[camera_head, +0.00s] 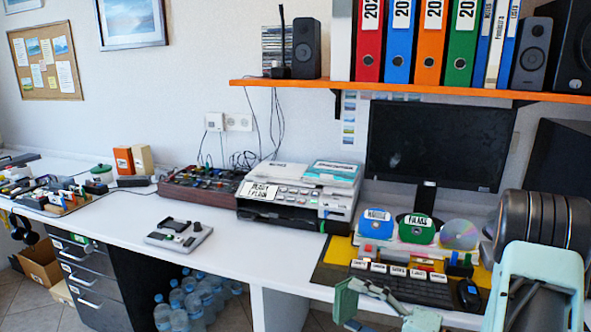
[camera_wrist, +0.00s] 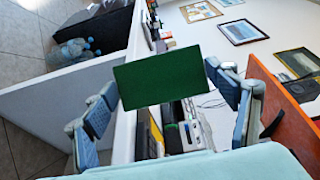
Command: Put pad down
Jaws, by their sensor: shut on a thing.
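The dark green rectangular pad (camera_wrist: 165,75) fills the middle of the wrist view. My gripper (camera_wrist: 162,80) is shut on it, with one finger at its left edge and one at its right edge. The pad hides part of what lies behind it. In the head view my gripper (camera_head: 358,298) is low at the front edge of the desk, below the keyboard.
The keyboard (camera_head: 400,286), mouse (camera_head: 468,294) and a rack with discs (camera_head: 418,229) crowd the right of the white desk (camera_head: 255,262). A printer (camera_head: 292,206) and a small grey device (camera_head: 179,235) stand farther left. Bare desk lies between the device and keyboard.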

